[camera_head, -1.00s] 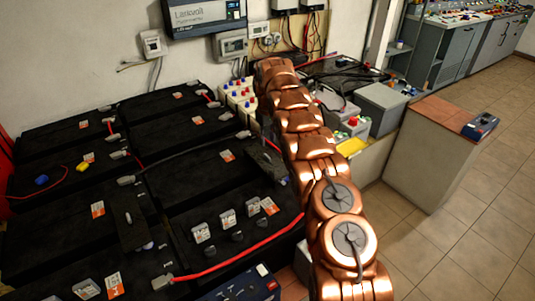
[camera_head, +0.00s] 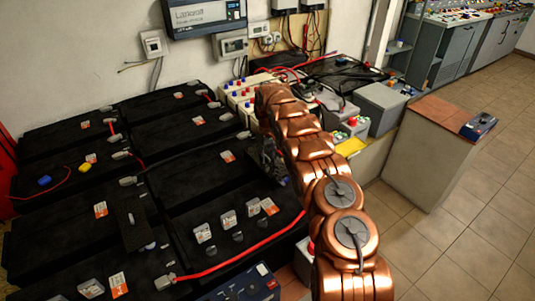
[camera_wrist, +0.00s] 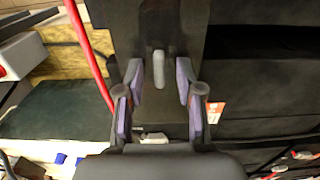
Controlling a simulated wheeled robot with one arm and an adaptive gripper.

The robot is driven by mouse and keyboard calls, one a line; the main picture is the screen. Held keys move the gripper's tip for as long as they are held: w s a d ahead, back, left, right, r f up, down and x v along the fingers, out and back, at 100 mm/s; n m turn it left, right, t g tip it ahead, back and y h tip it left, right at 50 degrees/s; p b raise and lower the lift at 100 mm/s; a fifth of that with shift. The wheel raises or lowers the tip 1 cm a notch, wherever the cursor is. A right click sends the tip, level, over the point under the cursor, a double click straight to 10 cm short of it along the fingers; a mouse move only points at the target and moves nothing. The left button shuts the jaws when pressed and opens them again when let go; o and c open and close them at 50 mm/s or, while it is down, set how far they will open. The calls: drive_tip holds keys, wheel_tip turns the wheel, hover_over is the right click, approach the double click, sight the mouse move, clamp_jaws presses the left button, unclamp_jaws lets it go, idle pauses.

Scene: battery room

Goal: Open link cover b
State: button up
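In the wrist view a dark flat plate (camera_wrist: 163,18), which looks like a link cover, lies ahead of my gripper (camera_wrist: 160,85). A small pale grey knob or handle (camera_wrist: 159,68) stands on it, between my fingers. The fingers with purple pads are spread, with a gap on each side of the knob. In the head view my gripper (camera_head: 267,165) is low over the right end of the black batteries, mostly hidden by my arm and hiding the plate there. A similar dark cover (camera_head: 131,222) lies on the batteries at left. I can read no letter on either.
Black batteries (camera_head: 200,180) fill the left side, with red cables (camera_head: 240,252) and grey terminals. White cells with coloured caps (camera_head: 237,92) stand behind my gripper. A grey box (camera_head: 380,108) and a cabinet (camera_head: 425,160) are at right. The tiled floor at right is clear.

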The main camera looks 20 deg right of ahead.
clamp_jaws()
idle(0.7)
